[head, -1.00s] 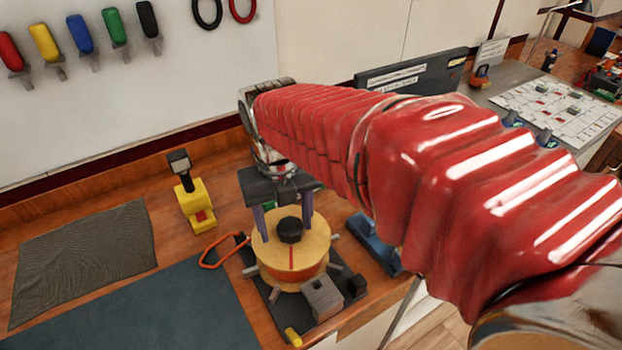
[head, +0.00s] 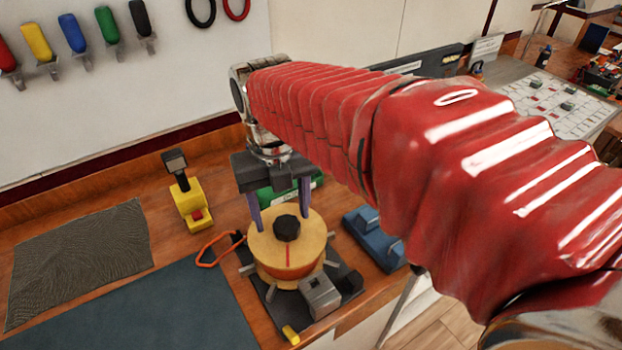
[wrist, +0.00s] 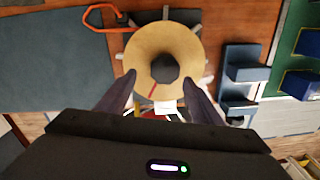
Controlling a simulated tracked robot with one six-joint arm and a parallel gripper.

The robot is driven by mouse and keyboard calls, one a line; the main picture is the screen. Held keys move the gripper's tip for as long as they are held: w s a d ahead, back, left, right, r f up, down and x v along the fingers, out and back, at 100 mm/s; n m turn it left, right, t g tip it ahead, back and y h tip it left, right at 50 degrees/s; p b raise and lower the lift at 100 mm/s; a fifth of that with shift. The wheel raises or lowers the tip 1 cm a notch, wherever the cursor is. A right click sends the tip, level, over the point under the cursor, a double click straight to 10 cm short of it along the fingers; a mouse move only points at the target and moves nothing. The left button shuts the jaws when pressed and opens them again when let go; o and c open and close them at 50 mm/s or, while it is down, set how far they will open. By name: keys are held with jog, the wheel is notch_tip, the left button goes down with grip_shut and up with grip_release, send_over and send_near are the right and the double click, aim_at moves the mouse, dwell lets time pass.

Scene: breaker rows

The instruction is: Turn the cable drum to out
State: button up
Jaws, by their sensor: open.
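The cable drum (head: 286,250) is a round wooden drum with a dark knob (head: 287,228) on top and a red line on its face and side. It stands on a dark base plate with grey posts around it. In the wrist view the drum (wrist: 150,45) is at upper middle, its red line pointing down and slightly left from the knob. My gripper (head: 262,215) is above the far side of the drum, fingers pointing down. In the wrist view my open fingers (wrist: 163,83) reach either side of the drum's near part. I cannot tell whether they touch it.
An orange cable loop (head: 210,252) lies left of the drum, near a yellow device (head: 190,205). A blue block (head: 375,240) stands to the right, and a green object (head: 285,192) lies behind my fingers. A grey box (head: 319,296) sits at the base's front. The dark blue mat (head: 150,310) is clear.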

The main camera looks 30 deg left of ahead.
jog(key=shift+s+a+r, duration=0.1)
jog(key=shift+r, duration=1.2)
jog(key=shift+s+r, duration=0.1)
jog(key=shift+r, duration=1.15)
